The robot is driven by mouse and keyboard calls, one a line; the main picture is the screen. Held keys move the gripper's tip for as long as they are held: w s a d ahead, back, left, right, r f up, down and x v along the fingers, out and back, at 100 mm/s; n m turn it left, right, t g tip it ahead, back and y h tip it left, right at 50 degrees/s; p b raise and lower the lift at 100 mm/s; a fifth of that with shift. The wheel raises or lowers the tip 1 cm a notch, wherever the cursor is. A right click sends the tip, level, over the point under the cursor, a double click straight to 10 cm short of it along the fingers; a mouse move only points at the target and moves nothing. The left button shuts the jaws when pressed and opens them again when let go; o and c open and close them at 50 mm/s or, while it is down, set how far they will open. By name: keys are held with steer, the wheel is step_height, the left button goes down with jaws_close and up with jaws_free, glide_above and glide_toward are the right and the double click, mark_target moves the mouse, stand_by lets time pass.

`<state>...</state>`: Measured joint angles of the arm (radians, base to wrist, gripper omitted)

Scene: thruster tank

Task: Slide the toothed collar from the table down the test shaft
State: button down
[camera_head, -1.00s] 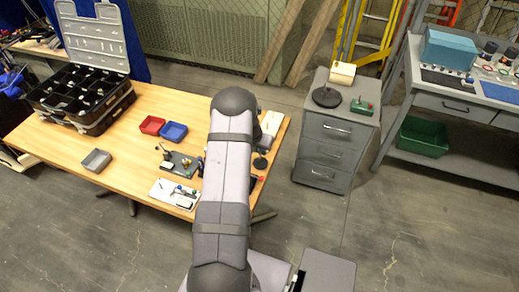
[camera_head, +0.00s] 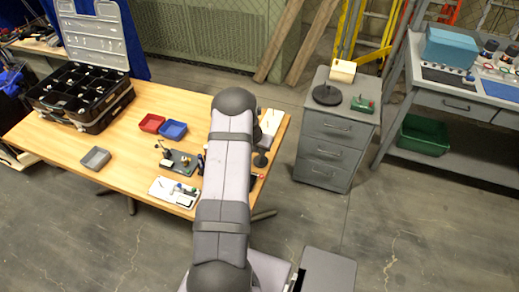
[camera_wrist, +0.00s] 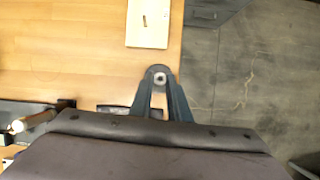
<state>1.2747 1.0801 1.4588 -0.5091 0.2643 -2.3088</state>
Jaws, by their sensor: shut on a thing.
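In the wrist view, my gripper (camera_wrist: 160,88) is shut on the toothed collar (camera_wrist: 160,78), a small ring with a light centre, held between the dark fingertips. Its teeth are too small to make out. A pale board (camera_wrist: 149,36) lies ahead of the fingertips, and a short thin pin, apparently the test shaft (camera_wrist: 145,20), shows on it. The collar is apart from this pin. The pale board (camera_head: 271,121) also shows at the right end of the table in the head view. There, my arm hides most of the gripper and the collar.
The wooden table (camera_head: 125,172) holds a grey tray (camera_head: 95,158), red bin (camera_head: 151,123), blue bin (camera_head: 173,131), dark fixture (camera_head: 180,163) and white plate (camera_head: 174,191). An open black case (camera_head: 85,100) stands at left. A grey drawer cabinet (camera_head: 330,145) stands right of the table.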

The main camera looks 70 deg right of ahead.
mark_target(260, 158)
steer(key=shift+f+b, duration=0.9)
steer(key=shift+f, duration=0.75)
stand_by(0.8)
steer(key=shift+f, duration=0.35)
steer(key=shift+f, duration=0.35)
stand_by(0.6)
steer(key=c, duration=1.6)
jaws_free()
steer(key=shift+b+v, duration=0.85)
steer(key=shift+v, duration=2.85)
step_height(260, 158, up, 4)
steer(key=p, duration=0.4)
steer(key=shift+p, duration=0.4)
